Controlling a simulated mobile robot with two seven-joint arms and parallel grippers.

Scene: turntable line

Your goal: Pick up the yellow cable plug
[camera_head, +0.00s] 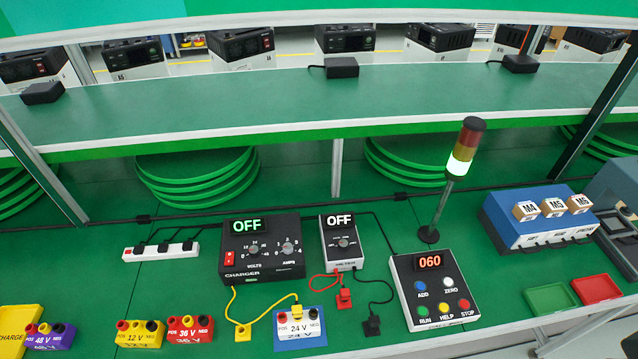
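A yellow cable (231,306) comes from the front of the black charger (262,256) and runs down to a yellow plug (242,331) lying on the green bench. A yellow strand also arcs right from near this plug to a yellow piece (297,311) at the top of the white 24 V block (298,328). The 24 V block sits on a blue mat (281,343). I cannot tell from here whether the yellow piece is seated in the block. The charger display reads OFF. Neither of my grippers is in view.
Yellow 12 V (140,337), red 36 V (190,332) and purple 48 V (50,338) blocks stand left. A meter (342,248) has a red plug (344,301) and a black plug (372,327). A button box (432,292) and signal tower (462,160) stand right.

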